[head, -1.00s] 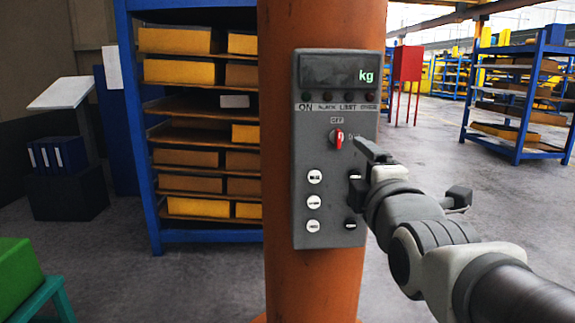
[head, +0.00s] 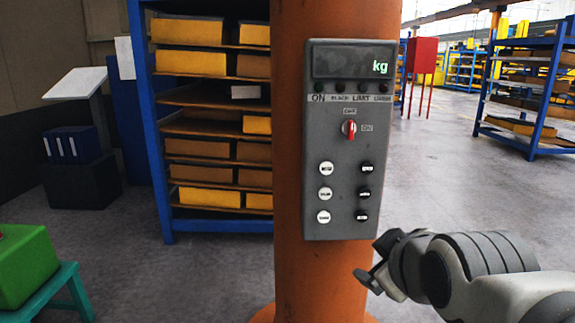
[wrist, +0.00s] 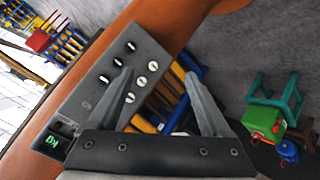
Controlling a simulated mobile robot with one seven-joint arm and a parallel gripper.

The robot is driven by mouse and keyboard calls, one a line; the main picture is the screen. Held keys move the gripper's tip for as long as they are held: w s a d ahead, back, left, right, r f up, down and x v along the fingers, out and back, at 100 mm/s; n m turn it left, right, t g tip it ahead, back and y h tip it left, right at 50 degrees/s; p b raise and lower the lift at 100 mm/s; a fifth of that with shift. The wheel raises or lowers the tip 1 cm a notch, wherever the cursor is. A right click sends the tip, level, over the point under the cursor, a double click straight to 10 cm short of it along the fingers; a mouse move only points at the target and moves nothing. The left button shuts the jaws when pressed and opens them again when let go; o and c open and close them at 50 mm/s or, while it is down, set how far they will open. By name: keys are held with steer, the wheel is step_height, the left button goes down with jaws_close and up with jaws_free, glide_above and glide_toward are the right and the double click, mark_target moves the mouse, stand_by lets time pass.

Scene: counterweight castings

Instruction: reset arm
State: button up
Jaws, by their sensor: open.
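My gripper (head: 372,263) is at the lower right of the grey control panel in the head view, apart from it. The jaws are open and empty; in the wrist view the two fingers (wrist: 160,100) stand apart with the panel and shelf behind them. The control panel (head: 346,215) is fixed to an orange column (head: 320,280). It has a display reading "kg", a red rotary switch (head: 350,130), and white and black buttons in two columns. The panel also shows in the wrist view (wrist: 85,95), tilted.
A blue shelf rack (head: 148,130) with yellow and brown boxes stands behind the column at left. A green box (head: 25,265) sits on a teal stool (head: 60,295) at lower left. A red cabinet (head: 423,58) is further back.

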steer(key=s+f+m+g, duration=0.6)
steer(key=s+m, duration=0.2)
steer(key=s, duration=0.3)
step_height(320, 180, up, 15)
steer(key=p, duration=1.5)
steer(key=shift+w+f+t, duration=0.2)
steer(key=shift+w+t, duration=0.1)
steer(key=shift+w, duration=0.15)
